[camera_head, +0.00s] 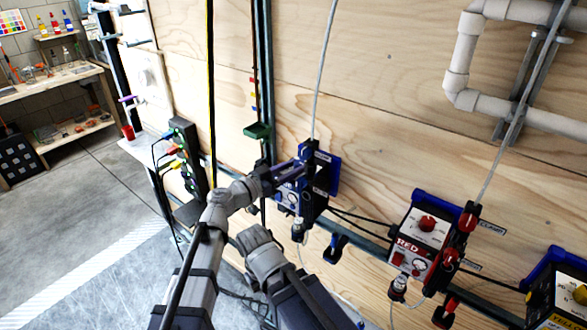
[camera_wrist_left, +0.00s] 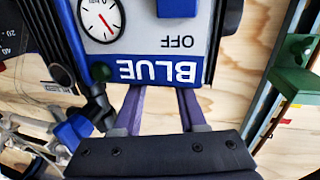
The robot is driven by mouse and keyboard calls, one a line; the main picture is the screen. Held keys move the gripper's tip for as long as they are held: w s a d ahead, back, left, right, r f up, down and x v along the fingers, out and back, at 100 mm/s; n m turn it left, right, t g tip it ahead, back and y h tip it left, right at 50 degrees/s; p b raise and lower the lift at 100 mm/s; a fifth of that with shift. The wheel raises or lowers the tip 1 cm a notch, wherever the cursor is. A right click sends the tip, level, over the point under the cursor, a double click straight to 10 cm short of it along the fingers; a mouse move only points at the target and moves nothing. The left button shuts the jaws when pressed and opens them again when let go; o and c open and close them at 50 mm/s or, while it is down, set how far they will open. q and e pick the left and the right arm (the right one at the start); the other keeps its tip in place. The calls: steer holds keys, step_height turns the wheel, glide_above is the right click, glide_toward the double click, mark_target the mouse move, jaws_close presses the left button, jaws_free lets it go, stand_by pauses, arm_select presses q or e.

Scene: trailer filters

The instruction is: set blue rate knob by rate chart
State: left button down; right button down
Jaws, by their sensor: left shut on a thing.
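The blue pump box (camera_head: 289,193) is mounted on the plywood wall in the middle of the head view. In the left wrist view its white front panel (camera_wrist_left: 135,45) shows upside down, with the word BLUE, the word OFF, a blue switch (camera_wrist_left: 178,7) and a round gauge with a red needle (camera_wrist_left: 101,17). My left gripper (camera_head: 296,170) is at the upper part of this box. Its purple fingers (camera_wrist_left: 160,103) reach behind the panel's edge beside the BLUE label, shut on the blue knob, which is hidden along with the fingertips.
A red box (camera_head: 421,239) with a red knob and a yellow box (camera_head: 562,291) stand to the right. Cables and a rail run below. A green bracket (camera_head: 257,131) is left of the blue box. A colored chart (camera_head: 12,22) hangs far left; its text is unreadable.

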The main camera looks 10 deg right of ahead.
arm_select(q)
steer(key=m+g, duration=0.1)
steer(key=g, duration=0.1)
steer(key=w+m+g+h, duration=0.1)
steer(key=m+g, duration=0.1)
steer(key=shift+a+g, duration=0.1)
steer(key=shift+g, duration=0.3)
steer(key=shift+m+g+h, duration=0.3)
steer(key=shift+m+g, duration=0.4)
steer(key=shift+g, duration=0.4)
steer(key=shift+c, duration=2.3)
jaws_free()
steer(key=shift+a, duration=0.1)
steer(key=a, duration=0.7)
steer(key=shift+s+a, duration=0.2)
steer(key=shift+a, duration=0.15)
